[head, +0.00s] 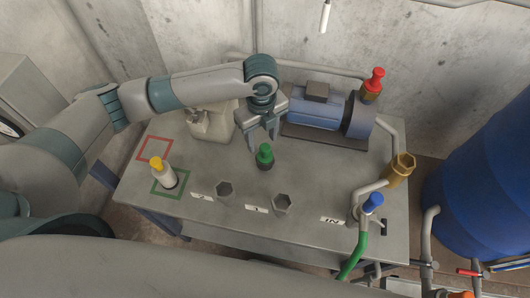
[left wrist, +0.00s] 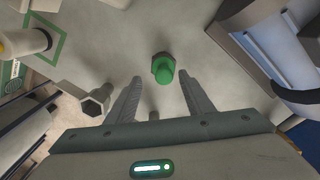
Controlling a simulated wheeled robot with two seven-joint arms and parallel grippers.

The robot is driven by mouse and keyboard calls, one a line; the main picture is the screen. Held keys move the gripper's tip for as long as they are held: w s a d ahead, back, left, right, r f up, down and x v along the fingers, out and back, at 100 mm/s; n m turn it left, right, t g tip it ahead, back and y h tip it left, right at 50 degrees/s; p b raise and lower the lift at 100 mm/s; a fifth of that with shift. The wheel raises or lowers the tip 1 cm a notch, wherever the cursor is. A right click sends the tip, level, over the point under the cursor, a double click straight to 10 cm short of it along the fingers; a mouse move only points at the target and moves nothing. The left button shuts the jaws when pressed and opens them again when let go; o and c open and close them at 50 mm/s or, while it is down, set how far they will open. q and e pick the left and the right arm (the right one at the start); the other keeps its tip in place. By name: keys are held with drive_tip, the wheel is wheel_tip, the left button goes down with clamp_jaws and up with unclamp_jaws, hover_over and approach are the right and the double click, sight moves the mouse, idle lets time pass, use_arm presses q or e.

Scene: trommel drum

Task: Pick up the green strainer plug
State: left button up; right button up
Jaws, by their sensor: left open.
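The green strainer plug (head: 265,155) stands upright on the grey table (head: 310,180), near its middle. My left gripper (head: 262,139) is open and empty above it, slightly toward the back in the head view. In the left wrist view the green plug (left wrist: 163,69) shows just beyond the fingertips of my left gripper (left wrist: 160,80), between their lines. I see no contact between fingers and plug. My right gripper is in neither view.
A blue motor (head: 318,110) stands behind on the right, close to my left gripper. A yellow-topped plug (head: 158,166) stands in a green square at left. Two hex sockets (head: 224,190) (head: 282,202) are in front. A red-topped fitting (head: 374,82) and a blue-topped one (head: 372,203) are at right.

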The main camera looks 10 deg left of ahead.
sight(265, 147)
use_arm(q)
drive_tip(key=shift+d+f+p, duration=0.2)
drive_tip(key=shift+f+p, duration=0.3)
drive_tip(key=shift+f, duration=0.1)
drive_tip(key=f+p, duration=0.1)
drive_tip(key=f, duration=0.2)
drive_tip(key=shift+d, duration=0.2)
drive_tip(key=shift+f, duration=0.5)
drive_tip(key=c, duration=1.1)
